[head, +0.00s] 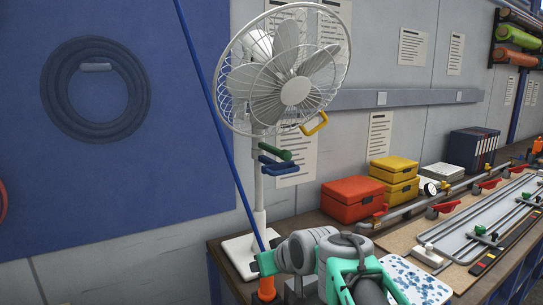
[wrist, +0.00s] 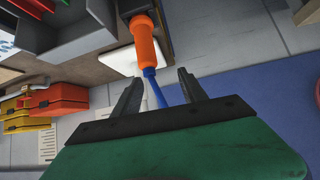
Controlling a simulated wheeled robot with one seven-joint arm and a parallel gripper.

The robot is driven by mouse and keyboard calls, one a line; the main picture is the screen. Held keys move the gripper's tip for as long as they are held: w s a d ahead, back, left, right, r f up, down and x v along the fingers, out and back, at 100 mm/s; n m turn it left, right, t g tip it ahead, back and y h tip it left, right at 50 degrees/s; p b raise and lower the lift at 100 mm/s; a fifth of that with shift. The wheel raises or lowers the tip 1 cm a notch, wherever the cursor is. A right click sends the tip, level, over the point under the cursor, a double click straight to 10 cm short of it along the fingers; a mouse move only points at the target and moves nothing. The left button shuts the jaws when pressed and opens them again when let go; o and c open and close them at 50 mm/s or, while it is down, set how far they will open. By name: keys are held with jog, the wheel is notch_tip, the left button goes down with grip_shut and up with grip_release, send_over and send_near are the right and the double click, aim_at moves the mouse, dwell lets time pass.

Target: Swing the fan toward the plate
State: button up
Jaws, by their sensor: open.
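A white wire-caged fan (head: 290,75) stands on a white post (head: 259,190) with a white base (head: 243,250) at the bench's left end. A yellow loop handle (head: 314,124) hangs at its cage, with a green grip (head: 275,154) and a blue grip (head: 279,167) below. A flat blue-and-white speckled piece (head: 418,281) lies at the front of the bench; I cannot tell if it is the plate. My gripper (wrist: 160,82) is open and empty. In the wrist view, a blue rod (wrist: 153,90) with an orange handle (wrist: 144,40) shows between the fingers.
The long blue rod (head: 222,122) slants up past the fan's left side. Red (head: 352,197) and yellow boxes (head: 394,176) sit right of the fan. A railed board (head: 470,225) covers the bench's right. A coiled hose (head: 95,88) hangs on the blue wall panel.

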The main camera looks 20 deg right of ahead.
jog(key=w+d+r+t, duration=0.3)
jog(key=w+d+r, duration=0.2)
jog(key=w+r, duration=0.25)
jog(key=n+t+y, duration=0.1)
jog(key=n+t, duration=0.1)
jog(key=t, duration=0.3)
send_near(289, 157)
jog(key=w, duration=0.4)
jog(key=shift+w+a+f, duration=0.1)
jog(key=shift+a+f, duration=0.1)
jog(key=w, duration=0.2)
jog(key=w+p, duration=0.1)
jog(key=w, duration=0.1)
jog(key=w+a+p, duration=0.1)
jog(key=w, duration=0.1)
jog(key=shift+w+r, duration=0.3)
jog(key=shift+w, duration=0.1)
jog(key=shift+w+a+f, duration=0.1)
jog(key=shift+w, duration=0.25)
grip_shut()
